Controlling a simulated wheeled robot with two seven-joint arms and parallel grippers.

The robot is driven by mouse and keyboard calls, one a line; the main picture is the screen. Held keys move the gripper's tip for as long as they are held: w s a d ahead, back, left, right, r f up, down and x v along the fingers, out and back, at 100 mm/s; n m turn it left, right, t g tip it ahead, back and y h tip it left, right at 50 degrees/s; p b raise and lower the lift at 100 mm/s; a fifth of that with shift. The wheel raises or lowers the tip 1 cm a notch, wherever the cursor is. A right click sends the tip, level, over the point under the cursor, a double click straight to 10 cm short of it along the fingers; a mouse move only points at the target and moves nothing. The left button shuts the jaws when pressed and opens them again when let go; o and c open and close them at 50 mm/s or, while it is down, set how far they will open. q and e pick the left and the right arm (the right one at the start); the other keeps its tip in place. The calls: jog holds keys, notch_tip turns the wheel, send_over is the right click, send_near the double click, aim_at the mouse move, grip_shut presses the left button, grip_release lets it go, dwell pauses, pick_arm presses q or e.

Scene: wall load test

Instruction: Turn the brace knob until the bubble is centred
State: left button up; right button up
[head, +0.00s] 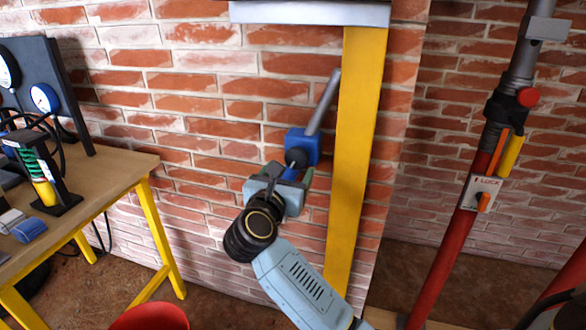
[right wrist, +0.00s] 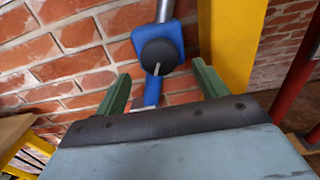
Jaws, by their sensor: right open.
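A dark round knob (right wrist: 158,57) with a pale pointer line sits on the front of a blue block (head: 303,146), beside the yellow post. A grey rod rises from the block, and a blue piece hangs below the knob. My right gripper (head: 289,178) is just in front of and below the knob. In the right wrist view its two green fingers are spread wide, with nothing held. The knob shows beyond and above the gap between them, apart from both. I cannot make out a bubble in either view. My left gripper is not in view.
The yellow post (head: 357,155) stands close right of the knob, under a grey beam (head: 310,13). A red prop (head: 447,245) with a lock plate (head: 480,194) stands at right. A workbench (head: 100,185) with gauges is at left; a red bucket (head: 150,317) is below.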

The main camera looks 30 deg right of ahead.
aim_at(296, 162)
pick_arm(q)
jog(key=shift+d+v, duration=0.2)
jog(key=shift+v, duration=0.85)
pick_arm(e)
jog(key=shift+x, duration=1.85)
jog(key=c, duration=1)
jog(key=n+p, duration=0.1)
jog(key=p, duration=0.1)
jog(key=shift+r+n+p, duration=0.1)
jog(key=shift+n+p, duration=0.2)
jog(key=shift+n, duration=0.1)
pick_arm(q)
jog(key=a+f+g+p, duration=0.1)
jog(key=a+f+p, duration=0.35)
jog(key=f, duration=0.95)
pick_arm(e)
jog(key=shift+n+b, duration=0.7)
jog(key=shift+n, duration=0.4)
jog(key=shift+n+p, duration=0.7)
jog(key=shift+p, duration=0.3)
jog(key=shift+s+n+p, duration=0.1)
jog(key=shift+n+p, duration=0.8)
jog(key=shift+p, duration=0.2)
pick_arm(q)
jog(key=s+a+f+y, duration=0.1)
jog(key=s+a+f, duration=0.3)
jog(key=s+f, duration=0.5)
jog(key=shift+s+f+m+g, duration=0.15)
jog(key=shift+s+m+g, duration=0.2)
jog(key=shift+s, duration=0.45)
